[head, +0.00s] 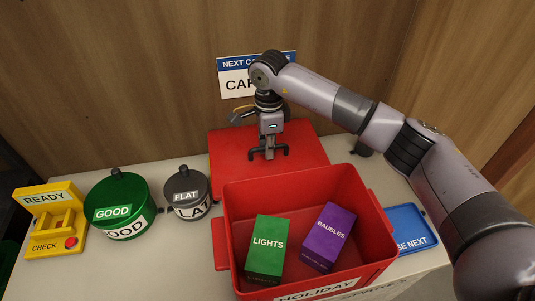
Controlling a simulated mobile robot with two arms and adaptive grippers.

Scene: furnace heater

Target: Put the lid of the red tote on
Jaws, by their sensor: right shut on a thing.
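The red tote (372,225) stands open at the front of the table, labelled HOLIDAY. A green box marked LIGHTS (267,245) and a purple box marked BAUBLES (329,237) are inside it. The flat red lid (228,150) is just behind the tote, its front edge partly hidden by the tote's rear rim. My right gripper (268,153) points down at the middle of the lid and is shut on it; the exact grip point is hard to see. I cannot tell whether the lid rests on the table or is raised. My left gripper is out of view.
A green lidded pot (118,200), a grey FLAT pot (187,188) and a yellow READY/CHECK stand (50,222) with a red button are on the left. A blue tray (409,222) is right of the tote. A sign (235,82) is on the wooden wall behind.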

